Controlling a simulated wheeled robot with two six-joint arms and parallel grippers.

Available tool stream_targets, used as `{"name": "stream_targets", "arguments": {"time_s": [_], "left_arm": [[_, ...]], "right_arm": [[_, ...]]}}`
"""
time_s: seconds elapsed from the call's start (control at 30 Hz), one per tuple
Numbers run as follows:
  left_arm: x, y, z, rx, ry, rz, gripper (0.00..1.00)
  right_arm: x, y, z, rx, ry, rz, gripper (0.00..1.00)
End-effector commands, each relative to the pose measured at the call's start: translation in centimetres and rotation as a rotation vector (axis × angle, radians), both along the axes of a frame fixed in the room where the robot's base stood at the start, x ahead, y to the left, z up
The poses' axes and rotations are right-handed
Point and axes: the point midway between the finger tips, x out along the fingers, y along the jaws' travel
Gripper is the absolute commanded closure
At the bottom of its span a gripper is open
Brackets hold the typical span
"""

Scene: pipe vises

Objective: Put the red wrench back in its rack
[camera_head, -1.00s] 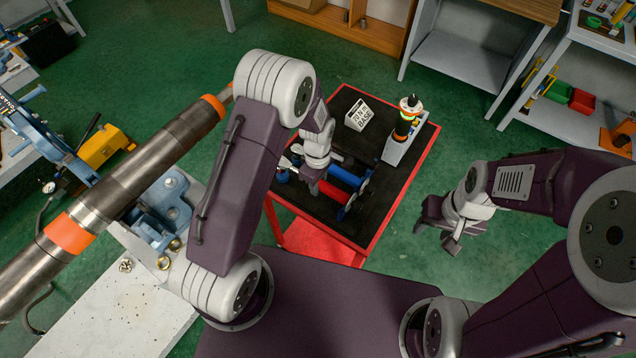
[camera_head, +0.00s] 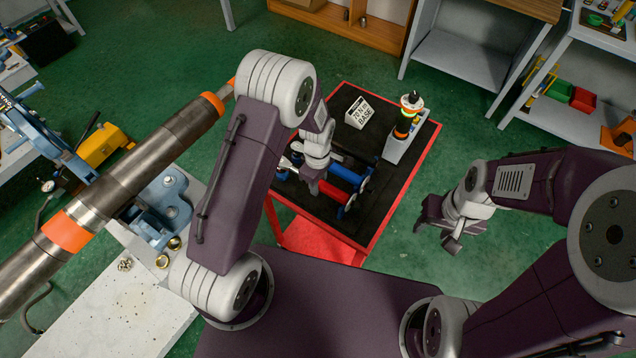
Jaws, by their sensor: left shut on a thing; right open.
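The red wrench (camera_head: 335,193) lies over the black top of the red cart, its red handle beside a blue-handled tool (camera_head: 343,174). The rack (camera_head: 364,187) shows as blue end pieces at the right ends of the handles; its left part is mostly hidden by my arm. My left gripper (camera_head: 314,188) points down at the left of the red handle and is shut on the red wrench, though its fingertips are small and partly hidden. Whether the wrench rests in the rack I cannot tell. My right gripper (camera_head: 437,232) is open and empty, right of the cart.
The red cart (camera_head: 401,198) also carries a white sign block (camera_head: 361,113) and a grey stand with a signal light (camera_head: 404,132). A large pipe (camera_head: 135,158) in a blue vise (camera_head: 165,205) runs along the left.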

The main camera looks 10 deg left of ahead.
Motion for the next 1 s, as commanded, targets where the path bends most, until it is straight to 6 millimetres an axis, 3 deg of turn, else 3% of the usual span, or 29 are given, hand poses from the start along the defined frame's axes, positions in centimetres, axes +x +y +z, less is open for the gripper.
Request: {"name": "stream_targets", "arguments": {"time_s": [1.0], "left_arm": [[0.1, 0.0, -1.4, -0.001, -0.002, 0.000, 1.00]], "right_arm": [[0.0, 0.0, -1.0, 0.000, 0.000, 0.000, 0.52]]}}
